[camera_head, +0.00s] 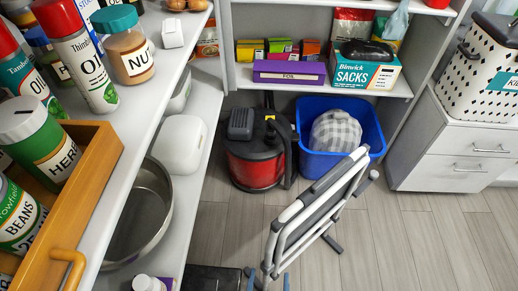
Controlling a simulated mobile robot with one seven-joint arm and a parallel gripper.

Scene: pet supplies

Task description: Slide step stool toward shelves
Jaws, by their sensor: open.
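The step stool (296,226) has a white tubular frame with grey steps and dark feet. It stands tilted on the floor right of the lower middle, its upper end leaning to the upper right. Its lower left end is cut off by the bottom edge. The shelves (233,85) stand at the back, beyond the stool. My gripper (268,283) shows only as two blue-grey fingertips at the bottom edge, apart and open, one on each side of the stool's lower frame. Contact with the frame cannot be told.
A red and black vacuum cleaner (258,160) and a blue tub (312,163) with a checked cloth stand on the floor before the shelves. A counter (140,115) with jars runs along the left. A white drawer cabinet (460,148) stands right. Floor is clear at lower right.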

